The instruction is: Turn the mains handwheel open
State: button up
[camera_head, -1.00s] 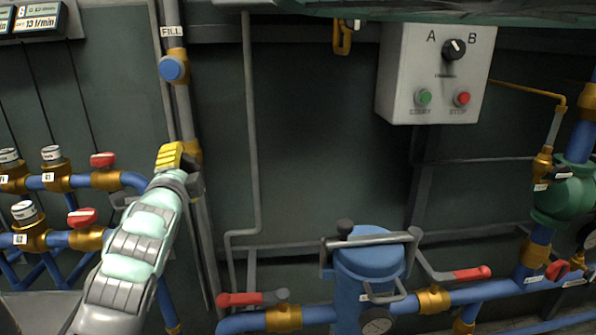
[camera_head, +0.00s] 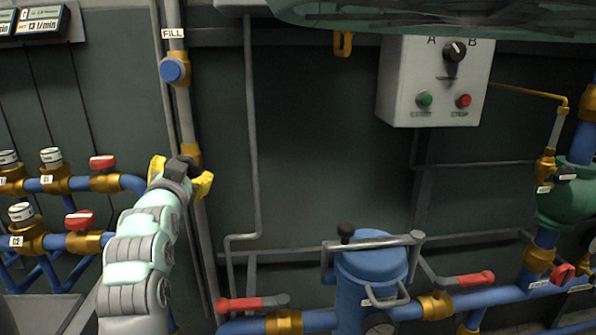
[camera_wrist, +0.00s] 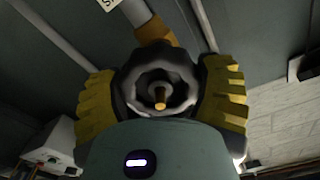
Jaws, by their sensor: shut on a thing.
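The mains handwheel (camera_wrist: 158,86) is a dark round wheel with a brass stem at its centre, in the middle of the wrist view. It sits at the end of a brass fitting (camera_wrist: 150,30) on a grey pipe. My gripper (camera_wrist: 162,100) has one yellow ridged finger on each side of the wheel and is shut on its rim. In the head view my gripper (camera_head: 181,178) is at the vertical pipe, below the FILL label (camera_head: 173,33). There the handwheel is mostly hidden behind my fingers and wrist.
A blue knob (camera_head: 173,70) is on the pipe above my gripper. Red-handled valves (camera_head: 103,162) stand close on the left. A blue filter housing (camera_head: 370,270) with red levers is at lower right. A control box (camera_head: 436,80) hangs at upper right. The wall between is mostly clear.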

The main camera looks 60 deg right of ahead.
jog(key=n, duration=0.4)
jog(key=shift+f, duration=0.2)
jog(key=n+p, duration=0.1)
jog(key=n, duration=0.2)
jog(key=shift+n, duration=0.3)
jog(key=n+p, duration=0.2)
jog(key=n, duration=0.3)
jog(key=shift+s+d+n, duration=0.1)
jog(key=shift+n, duration=0.2)
jog(key=shift+f, duration=0.1)
jog(key=o, duration=1.1)
jog(key=shift+r, duration=0.2)
jog(key=shift+o, duration=0.2)
